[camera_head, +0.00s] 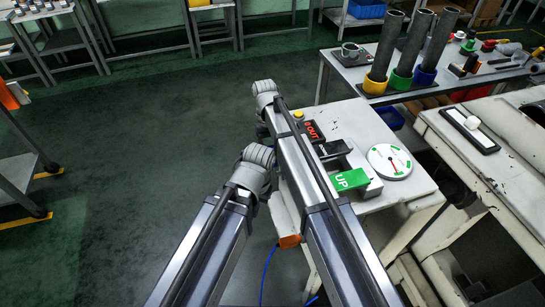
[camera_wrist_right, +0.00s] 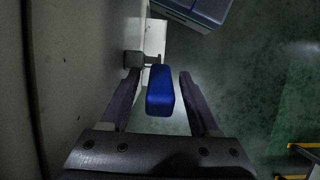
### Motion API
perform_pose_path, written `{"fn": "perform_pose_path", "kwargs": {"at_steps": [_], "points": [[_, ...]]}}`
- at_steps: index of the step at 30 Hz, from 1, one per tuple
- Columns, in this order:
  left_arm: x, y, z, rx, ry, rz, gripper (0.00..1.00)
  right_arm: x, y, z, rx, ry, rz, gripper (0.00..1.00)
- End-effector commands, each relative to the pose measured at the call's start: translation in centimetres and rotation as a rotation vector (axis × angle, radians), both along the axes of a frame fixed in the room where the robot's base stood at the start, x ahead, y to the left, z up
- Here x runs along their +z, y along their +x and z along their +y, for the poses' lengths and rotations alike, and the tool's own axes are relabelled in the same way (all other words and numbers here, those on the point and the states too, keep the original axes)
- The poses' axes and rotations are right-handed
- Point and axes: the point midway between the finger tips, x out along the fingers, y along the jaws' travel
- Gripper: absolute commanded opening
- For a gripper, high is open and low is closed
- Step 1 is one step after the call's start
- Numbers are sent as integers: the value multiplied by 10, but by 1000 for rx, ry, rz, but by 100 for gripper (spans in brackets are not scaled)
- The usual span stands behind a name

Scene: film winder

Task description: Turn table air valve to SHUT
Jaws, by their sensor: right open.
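A blue handle (camera_wrist_right: 160,92), likely the table air valve's, shows in the right wrist view beside a pale wall. A small grey fitting (camera_wrist_right: 141,59) reaches from the wall to its far end. My right gripper (camera_wrist_right: 158,74) is open, with one finger on each side of the handle and a visible gap on both sides. In the head view the valve is hidden, and so are the fingers of both grippers. My two arms reach forward beside the white table (camera_head: 408,189), the right one against its left side. No SHUT marking is readable.
The white table carries a round dial (camera_head: 390,161), a green UP block (camera_head: 351,180) and a red OUT display (camera_head: 312,131). A bench (camera_head: 350,74) with dark tubes stands behind. A worn machine (camera_head: 500,135) is at right.

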Motion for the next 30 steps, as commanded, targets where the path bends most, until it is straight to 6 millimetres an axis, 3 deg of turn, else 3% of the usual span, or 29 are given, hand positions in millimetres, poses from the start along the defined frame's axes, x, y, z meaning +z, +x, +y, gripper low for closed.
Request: {"fn": "perform_pose_path", "kwargs": {"at_steps": [8, 24, 30], "points": [[7, 0, 0, 0, 0, 0, 0, 7, 2, 1, 0, 0, 0, 62], [69, 0, 0, 1, 0, 0, 0, 69, 25, 8, 0, 0, 0, 62], [73, 0, 0, 1, 0, 0, 0, 73, 27, 9, 0, 0, 0, 62]]}}
